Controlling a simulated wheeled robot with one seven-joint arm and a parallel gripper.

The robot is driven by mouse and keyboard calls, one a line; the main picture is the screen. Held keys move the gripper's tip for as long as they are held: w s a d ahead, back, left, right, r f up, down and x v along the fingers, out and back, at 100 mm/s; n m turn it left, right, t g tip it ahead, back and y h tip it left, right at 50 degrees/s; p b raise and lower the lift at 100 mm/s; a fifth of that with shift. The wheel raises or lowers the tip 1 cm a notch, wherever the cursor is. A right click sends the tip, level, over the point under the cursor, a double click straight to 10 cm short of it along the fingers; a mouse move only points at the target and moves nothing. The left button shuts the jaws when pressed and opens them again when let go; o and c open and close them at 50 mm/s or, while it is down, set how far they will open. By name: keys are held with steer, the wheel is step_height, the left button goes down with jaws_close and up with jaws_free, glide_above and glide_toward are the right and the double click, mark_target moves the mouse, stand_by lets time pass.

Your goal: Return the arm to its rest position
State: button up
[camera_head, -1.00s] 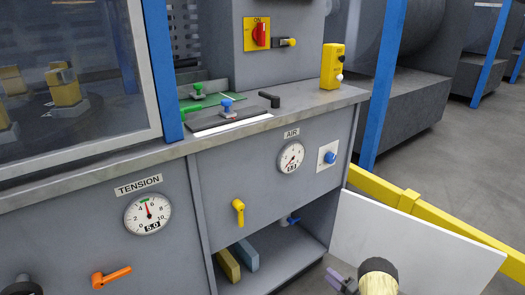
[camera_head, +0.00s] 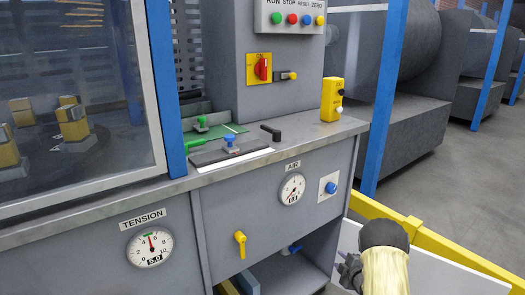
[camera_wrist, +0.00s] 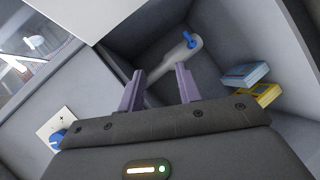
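My gripper (camera_head: 348,268) is low at the right in the head view, in front of the white panel (camera_head: 435,270) and right of the open lower compartment (camera_head: 300,272). My dark and cream arm link partly hides it there. In the wrist view my gripper (camera_wrist: 159,77) has its two purple-grey fingers apart with nothing held between them. Beyond the fingers is a grey pipe (camera_wrist: 172,54) with a blue lever (camera_wrist: 190,39) inside the compartment. The fingers seem apart from the pipe, but the distance is hard to tell.
A yellow rail (camera_head: 450,245) runs along the right, behind the white panel. The grey cabinet has a yellow handle (camera_head: 240,243), an air gauge (camera_head: 292,188) and a blue knob (camera_head: 331,187). Blue (camera_wrist: 245,73) and yellow (camera_wrist: 262,94) blocks lie in the compartment. Open floor shows at right.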

steer(key=s+a+r+m+g+h+p, duration=0.1)
steer(key=s+a+r+m+g+h, duration=0.1)
steer(key=s+r+m, duration=0.45)
steer(key=s+a+r+m+g+h+p, duration=0.1)
steer(key=s+a+r+m+g+p, duration=0.2)
steer(key=r, duration=0.7)
steer(key=s+a+r+m+g+p, duration=0.1)
steer(key=s+a+r+m+g, duration=0.15)
steer(key=s, duration=0.55)
steer(key=s+a+r+m+g, duration=0.1)
steer(key=s+a+r+m, duration=0.15)
steer(key=s, duration=0.65)
steer(key=s+a+r+m+g+p, duration=0.1)
steer(key=s+a+r+m+g, duration=0.15)
steer(key=s, duration=0.55)
steer(key=w+p+v, duration=0.2)
steer(key=p+v, duration=1)
steer(key=w+d+r+p+v, duration=0.1)
steer(key=w+p+v, duration=0.2)
steer(key=p+v, duration=1)
steer(key=w+p+v, duration=0.2)
steer(key=p+v, duration=1)
steer(key=shift+a+r+n, duration=0.2)
steer(key=shift+r+n, duration=0.2)
steer(key=shift+r, duration=0.15)
steer(key=shift+w+a, duration=0.1)
